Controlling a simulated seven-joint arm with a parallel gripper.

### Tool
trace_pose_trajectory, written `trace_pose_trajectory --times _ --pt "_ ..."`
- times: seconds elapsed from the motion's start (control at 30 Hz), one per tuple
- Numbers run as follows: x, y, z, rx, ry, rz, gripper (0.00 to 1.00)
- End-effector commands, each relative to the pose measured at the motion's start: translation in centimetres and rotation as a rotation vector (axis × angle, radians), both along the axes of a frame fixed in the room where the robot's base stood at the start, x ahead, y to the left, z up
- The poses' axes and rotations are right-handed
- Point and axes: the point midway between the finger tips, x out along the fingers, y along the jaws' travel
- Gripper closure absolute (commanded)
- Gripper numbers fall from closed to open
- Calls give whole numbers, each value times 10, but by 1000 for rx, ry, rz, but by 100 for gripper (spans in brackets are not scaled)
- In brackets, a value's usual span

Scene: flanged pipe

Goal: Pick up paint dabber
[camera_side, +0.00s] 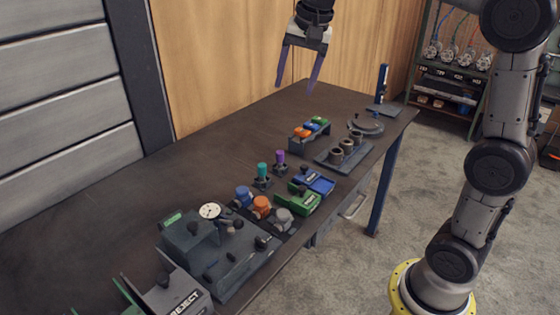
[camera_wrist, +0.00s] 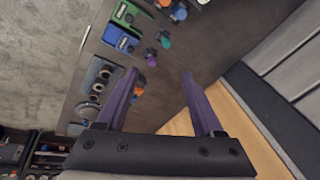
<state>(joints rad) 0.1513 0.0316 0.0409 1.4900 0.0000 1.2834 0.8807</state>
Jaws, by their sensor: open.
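My gripper (camera_side: 297,89) is open and empty, high above the far part of the dark table, fingers pointing down. Its two purple fingers also show in the wrist view (camera_wrist: 159,72). No item is clearly labelled as the paint dabber, so I cannot tell which it is. A teal-topped piece (camera_side: 263,170) and a purple-topped piece (camera_side: 280,157) stand upright in small dark holders mid-table. The wrist view also shows the teal top (camera_wrist: 166,43) and the purple top (camera_wrist: 151,53). Blue (camera_side: 243,194), orange (camera_side: 261,204) and grey (camera_side: 283,216) round-topped pieces stand in a row nearer the front.
Green (camera_side: 304,204) and blue (camera_side: 318,184) blocks sit at the table's right edge. A rack with colored pieces (camera_side: 310,130), a plate of rings (camera_side: 345,156) and a round flange (camera_side: 366,126) lie farther back. A dial gauge fixture (camera_side: 209,211) stands in front.

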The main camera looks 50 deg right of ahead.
Motion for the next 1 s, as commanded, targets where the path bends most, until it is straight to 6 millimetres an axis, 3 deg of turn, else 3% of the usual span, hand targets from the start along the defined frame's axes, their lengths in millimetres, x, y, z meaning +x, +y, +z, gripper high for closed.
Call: trace_pose_trajectory --times 0.03,0.2,0.4,0.6,0.77,1.0 --pt "21 -11 -11 12 28 -44 31" --pt "77 -45 -52 44 105 -168 31" --pt "118 -85 -118 65 195 -237 31" --pt "123 -104 -168 82 274 -267 31" --pt "121 -109 -187 86 288 -277 31" --pt "121 -108 -232 86 290 -275 31"
